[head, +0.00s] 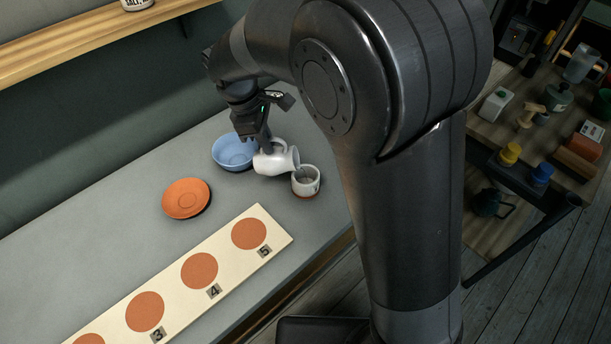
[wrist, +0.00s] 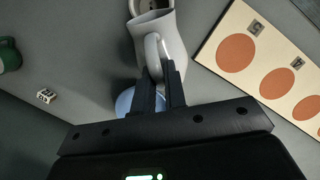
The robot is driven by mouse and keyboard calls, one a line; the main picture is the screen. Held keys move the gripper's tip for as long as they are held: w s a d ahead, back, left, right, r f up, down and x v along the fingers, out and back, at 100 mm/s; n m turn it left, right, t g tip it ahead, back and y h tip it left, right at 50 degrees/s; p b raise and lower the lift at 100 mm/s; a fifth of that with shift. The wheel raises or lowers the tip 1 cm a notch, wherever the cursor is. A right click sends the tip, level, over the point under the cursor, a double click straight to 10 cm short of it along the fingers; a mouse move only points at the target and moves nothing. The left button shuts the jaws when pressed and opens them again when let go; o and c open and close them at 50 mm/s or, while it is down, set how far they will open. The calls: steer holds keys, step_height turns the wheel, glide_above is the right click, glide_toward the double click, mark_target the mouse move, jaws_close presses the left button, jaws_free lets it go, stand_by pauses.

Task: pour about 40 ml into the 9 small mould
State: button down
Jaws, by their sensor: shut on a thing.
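My gripper (head: 266,146) is shut on the handle of a pale grey-white jug (head: 275,160). The jug is tipped far over, its mouth facing right, at the rim of a small speckled cup (head: 306,182) with a brown base. In the wrist view my gripper (wrist: 160,75) has its fingers on the handle of the jug (wrist: 170,38), and the cup (wrist: 148,5) shows partly at the top edge. I cannot make out a stream or the liquid level. No mould marked 9 is readable in either view.
A blue bowl (head: 230,153) stands behind the jug, and a terracotta plate (head: 186,198) lies to the left. A pale board (head: 225,250) with terracotta discs numbered 3, 4 and 5 lies in front. A cluttered shelf unit (head: 530,150) stands at right. The grey counter is clear at left.

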mark_target(257, 155)
steer(key=shift+d+r+y, duration=0.3)
steer(key=shift+r+y, duration=0.05)
steer(key=shift+y, duration=0.15)
steer(key=shift+d+f+y, duration=0.15)
steer(key=shift+d+y, duration=0.05)
steer(key=shift+y, duration=0.1)
stand_by(0.6)
steer(key=shift+a, duration=0.2)
steer(key=a+h, duration=0.1)
steer(key=h, duration=0.1)
steer(key=a+f+h, duration=0.1)
steer(key=a+h, duration=0.1)
steer(key=shift+s+a+f+h, duration=0.1)
steer(key=shift+f+h, duration=0.15)
steer(key=shift+h, duration=0.25)
steer(key=shift+f, duration=0.1)
